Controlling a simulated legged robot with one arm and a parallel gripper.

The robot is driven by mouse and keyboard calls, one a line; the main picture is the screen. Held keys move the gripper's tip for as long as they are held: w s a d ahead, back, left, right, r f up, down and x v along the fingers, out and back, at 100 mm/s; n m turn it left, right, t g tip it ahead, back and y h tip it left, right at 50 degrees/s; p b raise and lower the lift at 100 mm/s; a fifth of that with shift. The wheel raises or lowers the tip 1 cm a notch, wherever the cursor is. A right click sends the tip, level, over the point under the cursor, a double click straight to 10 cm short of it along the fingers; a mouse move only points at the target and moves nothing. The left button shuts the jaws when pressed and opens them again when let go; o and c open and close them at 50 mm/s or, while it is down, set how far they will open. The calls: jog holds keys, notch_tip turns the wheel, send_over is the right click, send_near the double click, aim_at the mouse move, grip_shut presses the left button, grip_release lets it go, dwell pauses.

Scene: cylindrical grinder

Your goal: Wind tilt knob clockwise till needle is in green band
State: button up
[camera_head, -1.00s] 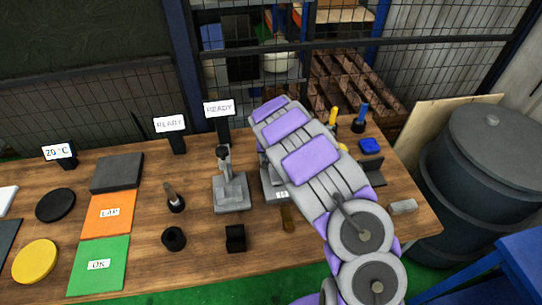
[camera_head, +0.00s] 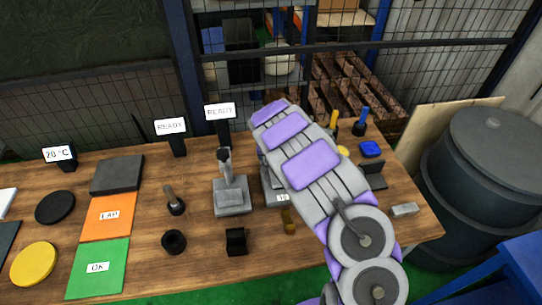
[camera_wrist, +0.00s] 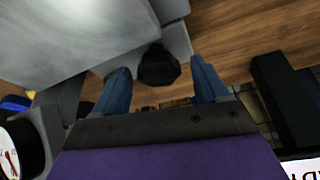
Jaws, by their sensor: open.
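The tilt knob appears to be the dark, faceted knob (camera_wrist: 158,66) on a grey machine body (camera_wrist: 70,35) in the wrist view. My gripper (camera_wrist: 161,72) is open, with one blue finger on each side of the knob and a visible gap to each. A round white gauge (camera_wrist: 10,155) with a black rim is cut off at the lower left of the wrist view. A thin red mark shows on its face; I cannot make out a green band or the needle's reading. In the head view, my arm hides my gripper, the knob and the gauge.
A grey stand (camera_head: 232,196) is left of my arm on the wooden bench (camera_head: 140,205). Two READY signs (camera_head: 220,111) stand behind it. A blue block (camera_head: 371,149) and a grey block (camera_head: 404,209) lie to the right. A large dark drum (camera_head: 485,180) stands beyond the bench.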

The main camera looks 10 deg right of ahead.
jog(key=p+v, duration=0.3)
jog(key=v, duration=1.4)
jog(key=shift+s, duration=0.15)
jog(key=shift+a, duration=0.15)
jog(key=shift+r, duration=0.1)
jog(key=s+d+r+g, duration=0.15)
jog(key=s+r, duration=0.35)
jog(key=s, duration=0.5)
jog(key=s+d+r+g, duration=0.15)
jog(key=s+r, duration=0.35)
jog(key=s, duration=0.6)
jog(key=s+r+n+g+y, duration=0.1)
jog(key=s+n+g, duration=0.1)
jog(key=s, duration=2.3)
jog(key=shift+a+n+g, duration=0.4)
jog(key=shift+a+g, duration=0.1)
